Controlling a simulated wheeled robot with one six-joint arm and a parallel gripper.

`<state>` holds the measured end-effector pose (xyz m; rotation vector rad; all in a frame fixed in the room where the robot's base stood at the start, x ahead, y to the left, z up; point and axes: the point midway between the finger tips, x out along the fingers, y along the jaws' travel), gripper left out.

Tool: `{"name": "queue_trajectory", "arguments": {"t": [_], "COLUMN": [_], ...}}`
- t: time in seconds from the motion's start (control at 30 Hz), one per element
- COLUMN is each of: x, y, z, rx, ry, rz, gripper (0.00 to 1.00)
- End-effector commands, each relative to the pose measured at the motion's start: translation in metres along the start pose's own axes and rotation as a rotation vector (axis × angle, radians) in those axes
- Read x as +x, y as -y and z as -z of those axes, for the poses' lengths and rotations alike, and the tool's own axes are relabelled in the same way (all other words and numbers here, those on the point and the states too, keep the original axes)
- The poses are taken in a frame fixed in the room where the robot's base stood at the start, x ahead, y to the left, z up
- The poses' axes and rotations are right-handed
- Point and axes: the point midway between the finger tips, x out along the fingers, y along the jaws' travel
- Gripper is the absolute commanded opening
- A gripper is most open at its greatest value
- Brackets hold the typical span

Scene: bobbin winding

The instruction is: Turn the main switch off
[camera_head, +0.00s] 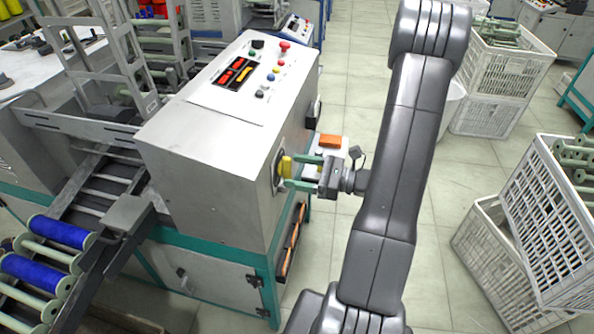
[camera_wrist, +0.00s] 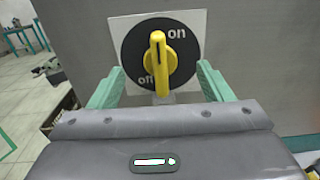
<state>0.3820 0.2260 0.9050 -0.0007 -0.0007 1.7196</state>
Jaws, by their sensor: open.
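The main switch is a yellow knob (camera_wrist: 158,66) on a round black dial with white "on" at upper right and "off" at lower left, on a pale square plate. In the wrist view its handle stands upright, with a dark mark near the top, nearest "on". The knob (camera_head: 286,167) also shows on the right face of the grey machine cabinet (camera_head: 205,170). My gripper (camera_wrist: 160,84) is open, its green fingers either side of the knob with a gap on each side. In the head view my gripper (camera_head: 295,171) reaches the knob from the right.
The cabinet's sloped top has a panel with coloured buttons (camera_head: 264,75). An orange object (camera_head: 331,141) lies on a pale surface behind my gripper. White crates (camera_head: 490,245) stand at right. Rollers with blue bobbins (camera_head: 60,232) are at left.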

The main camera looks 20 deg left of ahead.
Motion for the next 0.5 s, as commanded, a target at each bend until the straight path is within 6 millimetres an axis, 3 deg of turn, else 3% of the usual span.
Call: {"name": "queue_trajectory", "arguments": {"t": [0.03,0.5], "x": [0.0080,0.0064], "y": [-0.0008,0.0002], "z": [0.0003,0.0001], "rx": [0.000,0.000], "ry": [-0.001,0.000], "rz": [-0.003,0.000], "gripper": [0.73,0.73]}}
